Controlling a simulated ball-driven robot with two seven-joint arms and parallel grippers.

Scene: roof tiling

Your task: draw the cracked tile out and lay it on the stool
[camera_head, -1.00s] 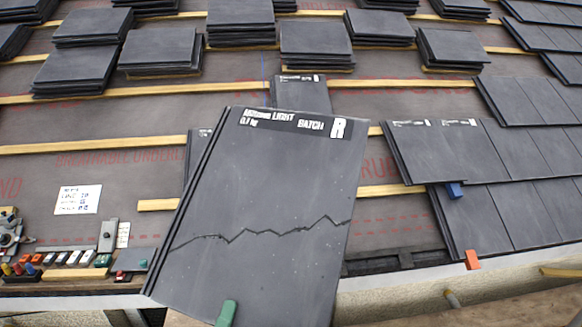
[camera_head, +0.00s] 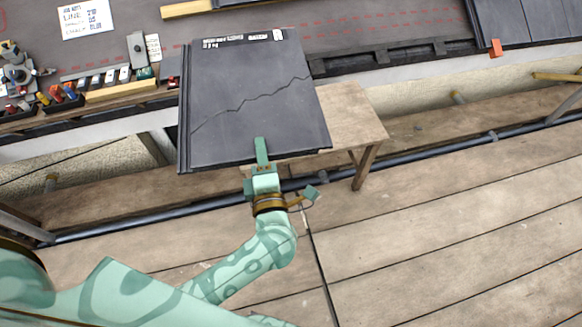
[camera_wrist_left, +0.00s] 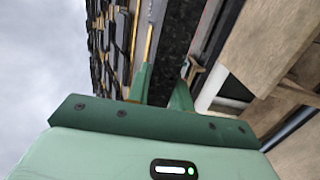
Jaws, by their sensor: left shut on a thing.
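The cracked tile (camera_head: 240,125) is a dark grey slab with a jagged crack across its middle and a white-lettered label strip along its far edge. My left gripper (camera_head: 262,152) is shut on its near edge, with one green finger lying on the upper face. In the left wrist view, the two fingers (camera_wrist_left: 160,85) rise on either side of a dark slab, seen nearly edge-on. The wooden stool (camera_head: 355,125) stands behind and right of the tile, which hides its left part. I cannot tell the gap between them. My right gripper is not in view.
The roof edge with its gutter (camera_head: 400,75) runs behind the tile. A tool ledge (camera_head: 110,95) with small tools lies at left. Laid tiles with an orange clip (camera_head: 496,47) are at upper right. Bare scaffold planks (camera_head: 440,230) fill the foreground.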

